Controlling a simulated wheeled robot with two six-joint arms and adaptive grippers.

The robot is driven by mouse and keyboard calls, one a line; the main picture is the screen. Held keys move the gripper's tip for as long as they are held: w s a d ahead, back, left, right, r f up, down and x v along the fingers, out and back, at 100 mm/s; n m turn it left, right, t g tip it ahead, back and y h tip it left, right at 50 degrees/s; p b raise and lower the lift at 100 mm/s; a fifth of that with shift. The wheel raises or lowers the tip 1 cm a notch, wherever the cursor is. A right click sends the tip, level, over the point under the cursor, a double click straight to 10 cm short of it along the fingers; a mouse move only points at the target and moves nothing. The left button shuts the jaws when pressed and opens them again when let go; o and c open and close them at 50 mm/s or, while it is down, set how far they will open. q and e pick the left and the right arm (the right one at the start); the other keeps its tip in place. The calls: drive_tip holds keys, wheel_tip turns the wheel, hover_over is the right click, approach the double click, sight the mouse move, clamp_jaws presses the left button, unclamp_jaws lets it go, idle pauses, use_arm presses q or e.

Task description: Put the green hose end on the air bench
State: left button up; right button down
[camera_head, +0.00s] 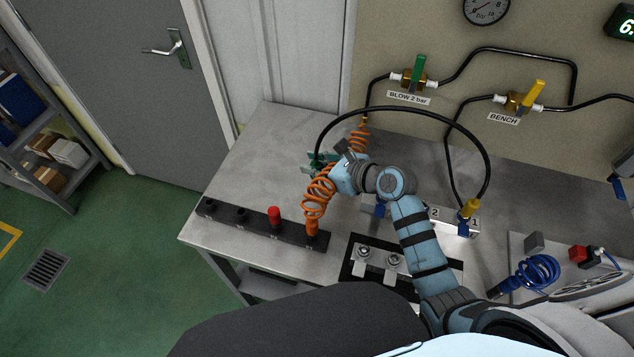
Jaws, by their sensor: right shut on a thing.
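The green hose end (316,161) is at the left end of a black hose arc, above the table's left part. My right gripper (331,162) is shut on it; the fingers and the orange coil partly hide the contact. A pale block (459,229) with ports marked 1 and 2 stands right of my forearm, which hides part of it. I take this block to be the air bench, apart from the green end. My left gripper is not in view.
An orange coiled hose (317,190) runs close beside my right gripper to a black rail (256,224) with a red plug (274,216). Wall valves, green (419,70) and yellow (532,97), have black hoses. A blue coil (538,273) lies at right. The table's back left is clear.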

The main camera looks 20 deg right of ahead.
sight(317, 181)
wheel_tip(317, 181, down, 7)
drive_tip(key=shift+r+b, duration=0.1)
drive_tip(key=shift+b, duration=0.95)
drive_tip(key=shift+r, duration=0.15)
drive_tip(key=c, duration=1.4)
unclamp_jaws()
drive_tip(key=shift+c, duration=0.2)
drive_tip(key=shift+s+d+r, duration=0.1)
drive_tip(key=shift+d, duration=0.1)
drive_tip(key=p+v, duration=0.3)
drive_tip(key=v, duration=0.8)
drive_tip(key=shift+s+r, duration=0.15)
drive_tip(key=shift+s, duration=0.1)
